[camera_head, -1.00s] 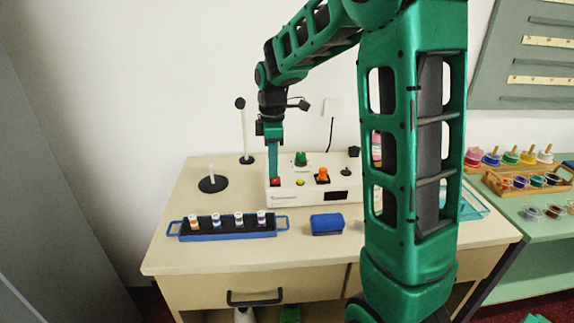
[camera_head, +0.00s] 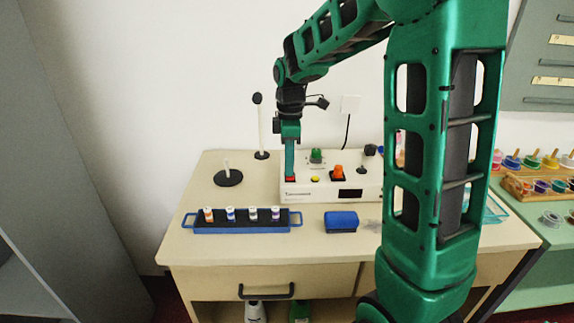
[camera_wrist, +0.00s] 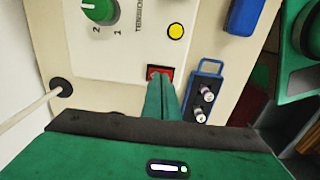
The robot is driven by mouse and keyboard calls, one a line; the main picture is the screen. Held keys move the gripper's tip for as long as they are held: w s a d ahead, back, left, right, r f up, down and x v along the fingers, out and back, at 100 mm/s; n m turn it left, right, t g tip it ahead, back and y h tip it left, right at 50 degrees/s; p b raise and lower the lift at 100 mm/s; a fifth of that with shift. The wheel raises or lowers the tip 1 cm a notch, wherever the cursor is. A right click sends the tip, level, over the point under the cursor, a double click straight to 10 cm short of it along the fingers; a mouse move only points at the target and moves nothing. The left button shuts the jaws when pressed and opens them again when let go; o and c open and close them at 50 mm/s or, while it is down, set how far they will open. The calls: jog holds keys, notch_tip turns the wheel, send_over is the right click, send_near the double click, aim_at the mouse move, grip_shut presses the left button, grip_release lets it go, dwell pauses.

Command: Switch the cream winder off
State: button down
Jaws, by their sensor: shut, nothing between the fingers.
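The cream winder (camera_head: 318,194) stands at the back of the counter. Its top carries a red switch (camera_head: 290,179) at the left, a yellow button (camera_head: 315,179), a green knob (camera_head: 316,156) and an orange knob (camera_head: 338,172). My gripper (camera_head: 290,176) points down with shut, empty fingers, its tips at the red switch. In the wrist view the fingertips (camera_wrist: 158,74) overlap the red switch (camera_wrist: 166,72) and hide part of it. I cannot tell whether they touch it or which way it is set. The green knob (camera_wrist: 100,10) and yellow button (camera_wrist: 176,31) also show there.
A blue rack (camera_head: 242,228) with several small spools lies in front of the winder, beside a blue box (camera_head: 341,222). A black disc with a peg (camera_head: 229,178) and a tall post (camera_head: 262,128) stand left. My arm hides the counter's right part.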

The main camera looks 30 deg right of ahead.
jog(key=shift+s+a, duration=0.2)
jog(key=shift+s, duration=0.05)
notch_tip(320, 180, up, 14)
jog(key=shift+w+d, duration=0.2)
jog(key=shift+w, duration=0.15)
dwell(0.4)
jog(key=s+d+f+m, duration=0.2)
jog(key=s+f+m, duration=0.2)
jog(key=s, duration=0.6)
jog(key=s+d+f+m, duration=0.1)
jog(key=s+f+m, duration=0.4)
jog(key=s+m, duration=0.3)
jog(key=s+d+f+m, duration=0.2)
jog(key=s+f+m, duration=0.3)
jog(key=s, duration=0.7)
jog(key=shift+d+m, duration=0.3)
jog(key=shift+m, duration=0.6)
jog(key=shift+s, duration=0.1)
jog(key=shift+w+f, duration=0.3)
jog(key=shift+w, duration=0.35)
